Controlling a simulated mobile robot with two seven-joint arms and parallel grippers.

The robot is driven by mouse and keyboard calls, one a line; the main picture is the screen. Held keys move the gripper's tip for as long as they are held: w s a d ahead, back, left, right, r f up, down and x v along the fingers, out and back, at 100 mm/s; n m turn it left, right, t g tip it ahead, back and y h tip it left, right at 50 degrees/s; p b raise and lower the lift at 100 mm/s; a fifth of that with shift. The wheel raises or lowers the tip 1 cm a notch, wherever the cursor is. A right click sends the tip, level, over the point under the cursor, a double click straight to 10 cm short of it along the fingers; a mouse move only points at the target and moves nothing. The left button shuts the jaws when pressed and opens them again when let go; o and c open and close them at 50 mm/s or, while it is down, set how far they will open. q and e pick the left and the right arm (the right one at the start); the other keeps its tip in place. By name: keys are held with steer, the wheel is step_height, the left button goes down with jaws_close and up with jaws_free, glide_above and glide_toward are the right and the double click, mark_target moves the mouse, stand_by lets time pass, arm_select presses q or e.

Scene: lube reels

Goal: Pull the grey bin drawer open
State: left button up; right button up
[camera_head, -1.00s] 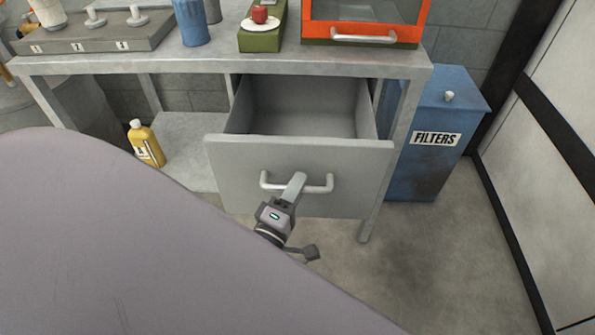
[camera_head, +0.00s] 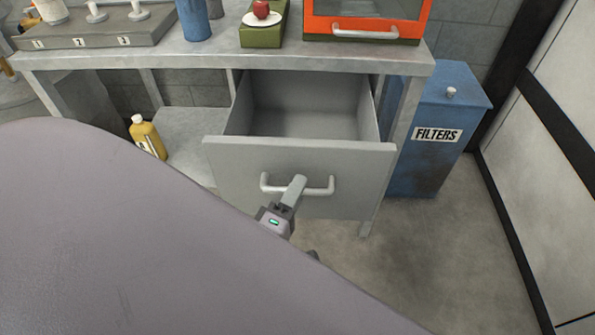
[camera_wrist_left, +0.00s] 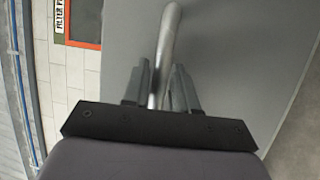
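The grey bin drawer (camera_head: 235,166) sits under the bench top and stands well open, with its empty inside showing. Its bar handle (camera_head: 318,190) runs across the front panel. My left gripper (camera_head: 295,188) is at the middle of the handle. In the left wrist view the handle (camera_wrist_left: 168,40) passes between the two fingers of my left gripper (camera_wrist_left: 163,85), which look closed on it from both sides. The drawer's front (camera_wrist_left: 235,50) fills much of that view. My right gripper is in neither view.
The grey bench (camera_head: 150,56) carries a blue cup (camera_head: 194,22), a green box (camera_head: 262,37) with a red object on a white dish, and an orange cabinet (camera_head: 365,24). A yellow bottle (camera_head: 147,137) stands at the left. A blue FILTERS bin (camera_head: 425,165) stands close at the drawer's right.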

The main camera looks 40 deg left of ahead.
arm_select(q)
steer(key=v, duration=0.7)
steer(key=shift+b, duration=0.3)
steer(key=shift+w, duration=0.1)
